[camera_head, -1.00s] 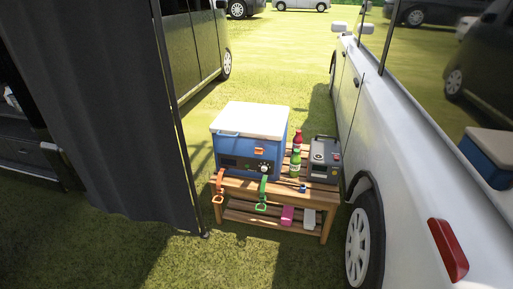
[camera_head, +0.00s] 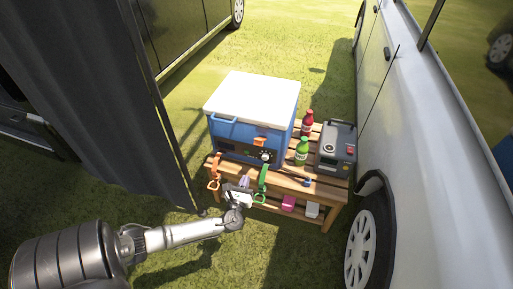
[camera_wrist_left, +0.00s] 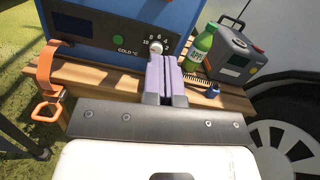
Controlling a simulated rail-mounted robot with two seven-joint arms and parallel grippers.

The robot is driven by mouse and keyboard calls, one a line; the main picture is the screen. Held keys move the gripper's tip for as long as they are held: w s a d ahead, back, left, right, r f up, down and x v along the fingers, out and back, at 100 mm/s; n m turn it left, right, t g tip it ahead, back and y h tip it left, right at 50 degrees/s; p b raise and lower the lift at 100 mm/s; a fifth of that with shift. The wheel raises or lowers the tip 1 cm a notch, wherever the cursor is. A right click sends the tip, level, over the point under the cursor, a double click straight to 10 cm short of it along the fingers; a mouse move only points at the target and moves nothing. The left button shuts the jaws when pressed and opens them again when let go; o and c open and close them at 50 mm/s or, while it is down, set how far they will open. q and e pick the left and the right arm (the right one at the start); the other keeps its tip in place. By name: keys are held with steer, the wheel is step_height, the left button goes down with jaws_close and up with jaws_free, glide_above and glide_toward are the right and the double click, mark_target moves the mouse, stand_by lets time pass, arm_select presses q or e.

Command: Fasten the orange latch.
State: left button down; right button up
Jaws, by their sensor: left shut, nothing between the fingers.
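The blue cooler (camera_head: 234,134) with a white lid (camera_head: 252,97) stands on a slatted wooden table (camera_head: 290,185). A small orange latch (camera_head: 260,142) is on the upper front of the cooler, above the dial. My left gripper (camera_head: 245,182) is in front of the cooler, low, between the orange strap and a green strap (camera_head: 263,177). Its purple fingers (camera_wrist_left: 166,72) are shut and empty, below the dial (camera_wrist_left: 156,46) in the wrist view. My right gripper is out of view.
Red (camera_head: 307,123) and green (camera_head: 302,151) bottles and a grey device (camera_head: 337,148) stand right of the cooler. A dark curtain (camera_head: 100,100) is at left, a white vehicle (camera_head: 440,170) at right.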

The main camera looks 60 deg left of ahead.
mark_target(260, 141)
arm_select(q)
steer(key=w+a+r+m+b, duration=0.1)
steer(key=w+a+r+b, duration=0.2)
steer(key=w+a, duration=0.5)
steer(key=shift+w+r+m+b, duration=0.35)
steer(key=shift+w+b, duration=0.3)
steer(key=shift+b, duration=0.15)
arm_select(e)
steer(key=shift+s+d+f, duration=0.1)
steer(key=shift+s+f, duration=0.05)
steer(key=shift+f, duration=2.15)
